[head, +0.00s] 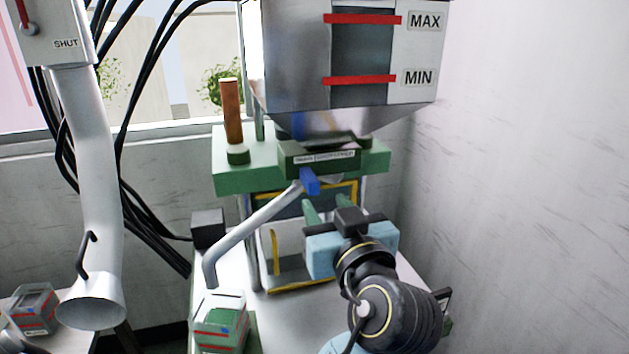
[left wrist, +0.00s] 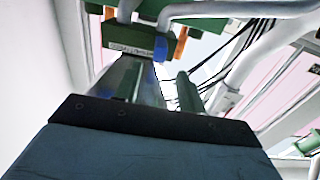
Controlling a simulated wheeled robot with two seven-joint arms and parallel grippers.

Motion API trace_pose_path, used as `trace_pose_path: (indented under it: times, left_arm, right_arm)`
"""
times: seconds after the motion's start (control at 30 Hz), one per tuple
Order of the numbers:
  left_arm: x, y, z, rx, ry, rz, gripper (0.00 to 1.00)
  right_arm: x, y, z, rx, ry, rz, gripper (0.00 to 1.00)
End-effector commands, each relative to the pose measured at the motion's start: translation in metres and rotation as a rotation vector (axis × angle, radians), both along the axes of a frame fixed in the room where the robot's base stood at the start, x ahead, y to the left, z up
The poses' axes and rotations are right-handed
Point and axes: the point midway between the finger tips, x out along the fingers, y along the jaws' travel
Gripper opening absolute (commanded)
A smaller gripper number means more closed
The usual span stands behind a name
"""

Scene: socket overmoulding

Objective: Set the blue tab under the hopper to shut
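The blue tab (head: 310,181) sits at the front lower edge of the dark green labelled block (head: 318,158), below the hopper (head: 283,65). The tab also shows in the left wrist view (left wrist: 161,48), at the right end of the block. The block's small label is too small to read. My left gripper (head: 326,205) has a light blue body and two greenish fingers pointing at the machine. The fingers stand apart with nothing visible between them, a little below and right of the tab, with no contact visible. In the left wrist view the fingers (left wrist: 159,82) point toward the block. My right gripper is not in view.
A white chute (head: 97,190) hangs at left, with a SHUT plate (head: 65,43). A yellow-edged frame (head: 300,286) stands behind my gripper. Black cables hang at left.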

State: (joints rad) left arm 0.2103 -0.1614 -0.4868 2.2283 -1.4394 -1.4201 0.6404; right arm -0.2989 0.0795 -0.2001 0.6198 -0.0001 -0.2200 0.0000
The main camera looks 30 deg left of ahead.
Motion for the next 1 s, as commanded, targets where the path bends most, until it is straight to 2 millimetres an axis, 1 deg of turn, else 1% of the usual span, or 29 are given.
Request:
trace_pose_path:
  times: [0.03, 0.1, 0.3, 0.5, 0.77, 0.8, 0.87, 1.0]
  left_arm:
    - [0.008, 0.009, 0.003, 0.006, 0.001, 0.003, 0.40]
    - [0.017, 0.021, 0.003, 0.006, 0.000, 0.003, 0.40]
    - [0.038, 0.044, 0.002, 0.005, 0.001, 0.000, 0.40]
    - [0.048, 0.055, 0.000, 0.001, 0.002, -0.002, 0.40]
    - [0.049, 0.056, 0.000, 0.001, 0.002, -0.002, 0.40]
    - [0.049, 0.056, 0.000, 0.001, 0.002, -0.002, 0.39]
    - [0.049, 0.056, 0.000, 0.001, 0.002, -0.002, 0.31]
    - [0.048, 0.056, 0.000, 0.001, 0.002, -0.002, 0.12]
  right_arm:
    - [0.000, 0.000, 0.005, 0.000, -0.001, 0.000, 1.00]
    - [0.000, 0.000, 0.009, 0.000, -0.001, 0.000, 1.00]
    - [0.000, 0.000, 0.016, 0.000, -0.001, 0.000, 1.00]
    - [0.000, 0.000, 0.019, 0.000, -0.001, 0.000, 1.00]
    - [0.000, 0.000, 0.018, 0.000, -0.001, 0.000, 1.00]
    - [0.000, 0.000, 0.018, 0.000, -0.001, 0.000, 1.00]
    - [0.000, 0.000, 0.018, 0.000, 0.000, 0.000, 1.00]
    - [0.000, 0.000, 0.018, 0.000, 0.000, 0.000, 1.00]
